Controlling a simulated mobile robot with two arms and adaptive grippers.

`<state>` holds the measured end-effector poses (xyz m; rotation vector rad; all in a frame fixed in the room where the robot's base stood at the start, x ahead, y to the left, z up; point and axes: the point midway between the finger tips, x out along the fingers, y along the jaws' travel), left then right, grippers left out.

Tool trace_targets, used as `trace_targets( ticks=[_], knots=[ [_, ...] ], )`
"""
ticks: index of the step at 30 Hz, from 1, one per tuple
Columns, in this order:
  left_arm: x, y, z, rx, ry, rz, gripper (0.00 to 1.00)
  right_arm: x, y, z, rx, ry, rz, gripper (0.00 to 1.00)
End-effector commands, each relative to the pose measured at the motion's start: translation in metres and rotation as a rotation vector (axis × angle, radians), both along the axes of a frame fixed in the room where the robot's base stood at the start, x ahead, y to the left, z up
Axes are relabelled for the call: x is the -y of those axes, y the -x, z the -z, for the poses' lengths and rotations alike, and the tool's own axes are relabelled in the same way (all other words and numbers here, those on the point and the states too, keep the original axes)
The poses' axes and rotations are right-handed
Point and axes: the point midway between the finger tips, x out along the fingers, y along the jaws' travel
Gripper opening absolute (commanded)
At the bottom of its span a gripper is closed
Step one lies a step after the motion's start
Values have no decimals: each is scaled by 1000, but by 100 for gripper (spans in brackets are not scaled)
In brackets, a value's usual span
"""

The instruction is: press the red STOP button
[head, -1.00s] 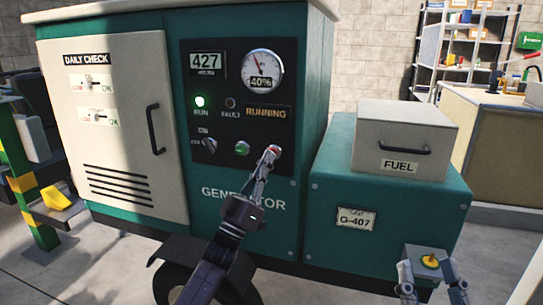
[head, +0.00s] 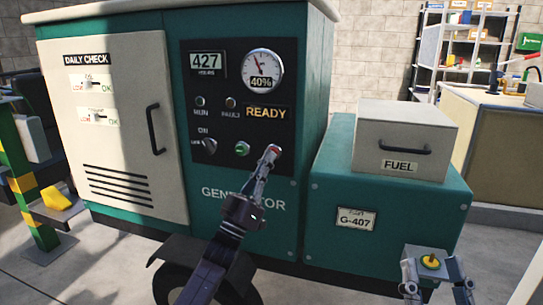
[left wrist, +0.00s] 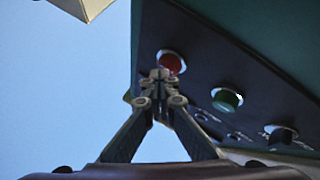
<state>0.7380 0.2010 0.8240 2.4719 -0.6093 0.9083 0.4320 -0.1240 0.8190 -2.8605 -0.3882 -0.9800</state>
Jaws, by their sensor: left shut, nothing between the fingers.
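The red STOP button (head: 275,149) is on the dark control panel (head: 222,165) of the green generator (head: 245,205), right of the green button (head: 242,149). My left gripper (head: 270,158) is shut and empty, its fingertips at the red button and partly covering it. In the left wrist view, the shut tips (left wrist: 160,75) overlap the lower edge of the red button (left wrist: 170,63); whether they touch cannot be told. The display (head: 266,112) reads READY and the RUN lamp (head: 200,101) is unlit. My right gripper (head: 434,285) is at lower right, fingers apart.
A small grey box with a yellow knob (head: 430,262) shows between the right gripper's fingers, beside the generator's lower block. A rotary switch (head: 209,146) sits left of the green button. A FUEL box (head: 403,140) stands on the right. A wheel (head: 170,280) is below.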

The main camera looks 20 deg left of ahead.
Motion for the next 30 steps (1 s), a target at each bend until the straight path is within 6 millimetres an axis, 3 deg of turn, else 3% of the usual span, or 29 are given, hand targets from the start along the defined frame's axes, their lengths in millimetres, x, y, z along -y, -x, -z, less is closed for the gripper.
trace_targets(
  ticks=[30],
  knots=[
    [0,-1,0,-3,0,-1,0,-1,1,-2,6,-3,-2,40]
  ],
)
